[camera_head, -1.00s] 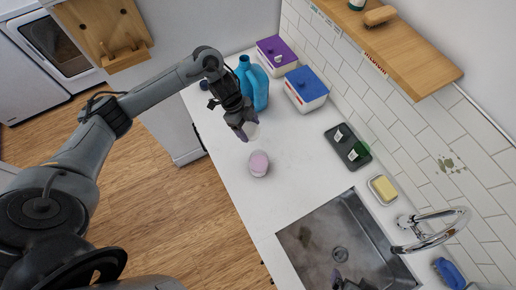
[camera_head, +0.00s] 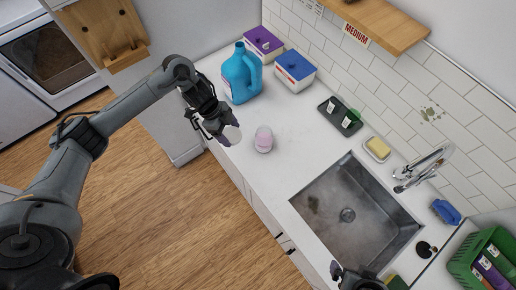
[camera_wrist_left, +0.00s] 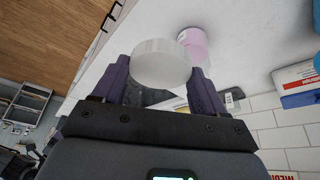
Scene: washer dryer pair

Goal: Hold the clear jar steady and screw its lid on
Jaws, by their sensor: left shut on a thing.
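The jar (camera_head: 264,139) stands upright on the white counter and looks pinkish inside. It also shows beyond my left gripper in the left wrist view (camera_wrist_left: 193,41). My left gripper (camera_head: 228,130) is shut on a round white lid (camera_head: 233,135), whose pale disc shows between the fingers in the left wrist view (camera_wrist_left: 161,64). The lid is apart from the jar, to its left in the head view, near the counter's front edge. Part of my right gripper (camera_head: 345,275) shows at the bottom edge by the sink; its fingers are too small and cut off to read.
A blue jug (camera_head: 240,75), a purple-lidded box (camera_head: 263,42) and a blue-lidded box (camera_head: 294,71) stand behind. A dark tray (camera_head: 340,116), a butter dish (camera_head: 377,149) and the sink (camera_head: 350,205) lie to the right. The counter around the jar is clear.

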